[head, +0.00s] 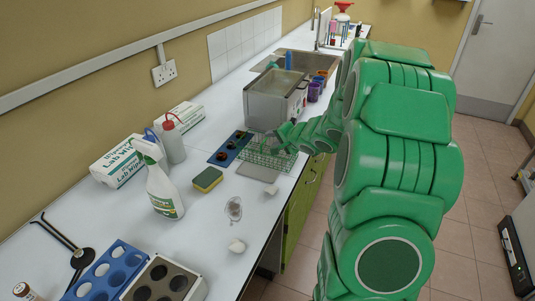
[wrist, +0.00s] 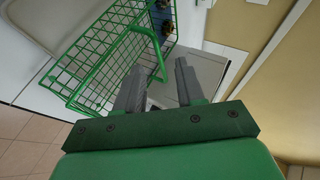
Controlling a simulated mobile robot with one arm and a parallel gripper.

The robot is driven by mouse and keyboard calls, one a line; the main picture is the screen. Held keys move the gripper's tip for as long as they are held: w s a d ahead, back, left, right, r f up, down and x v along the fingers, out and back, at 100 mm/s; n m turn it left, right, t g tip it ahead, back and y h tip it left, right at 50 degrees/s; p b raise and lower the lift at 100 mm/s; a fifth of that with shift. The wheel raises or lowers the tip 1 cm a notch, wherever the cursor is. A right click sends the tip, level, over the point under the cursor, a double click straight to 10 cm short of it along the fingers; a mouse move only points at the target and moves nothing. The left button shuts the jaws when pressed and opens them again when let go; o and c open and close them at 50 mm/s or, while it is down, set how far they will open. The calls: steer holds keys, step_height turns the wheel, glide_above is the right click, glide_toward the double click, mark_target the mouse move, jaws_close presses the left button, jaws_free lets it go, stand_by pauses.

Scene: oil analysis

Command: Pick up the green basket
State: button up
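The green basket (head: 262,158) is a wire rack lying on the white bench, in front of the grey metal box. In the wrist view the green basket (wrist: 92,70) fills the upper left, with a thick green handle loop on its right side.
A grey metal box (head: 270,104) stands just behind the basket, with purple cups (head: 314,92) beside it. A blue rack (head: 230,148), a sponge (head: 208,179) and a spray bottle (head: 162,188) are to the left. The bench's front edge runs close to the basket's right.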

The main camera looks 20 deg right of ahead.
steer(key=shift+x, duration=3.95)
steer(key=shift+d, duration=0.15)
jaws_close()
